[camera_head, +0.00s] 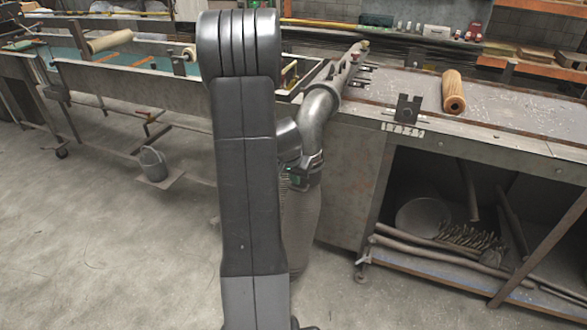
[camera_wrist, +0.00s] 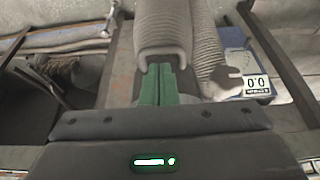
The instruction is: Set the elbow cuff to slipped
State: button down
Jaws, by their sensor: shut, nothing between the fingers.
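In the wrist view, my gripper (camera_wrist: 158,70) shows as two green fingers shut together with no gap between them. Directly ahead is a grey ribbed tube with a smooth, rounded rim (camera_wrist: 163,53), which may be the cuff. The fingertips overlap the lower edge of this rim in the picture; I cannot tell whether they touch it. A second ribbed grey length (camera_wrist: 212,40) lies just right of it. In the head view, a bent grey pipe-like elbow (camera_head: 318,108) stands at the bench's left end. My arm covers part of that area, and the fingertips are not visible there.
The bench (camera_head: 480,138) carries a tan roll (camera_head: 454,92) and a dark bracket (camera_head: 403,110). Rods lie on its lower shelf. The floor (camera_head: 120,245) at left is mostly clear, with a bucket (camera_head: 152,163).

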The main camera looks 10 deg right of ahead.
jog(key=shift+x, duration=1.3)
jog(key=shift+s+a+f, duration=0.15)
jog(key=shift+s+f, duration=0.05)
jog(key=shift+f, duration=0.05)
notch_tip(320, 180, down, 4)
jog(key=b, duration=0.4)
jog(key=shift+s+r+b, duration=0.1)
jog(key=shift+r+b, duration=0.05)
jog(key=shift+b, duration=0.15)
jog(key=w+p+v, duration=0.1)
jog(key=p+v, duration=0.1)
jog(key=v, duration=1.2)
jog(key=shift+d+r, duration=0.25)
jog(key=shift+s+f, duration=0.1)
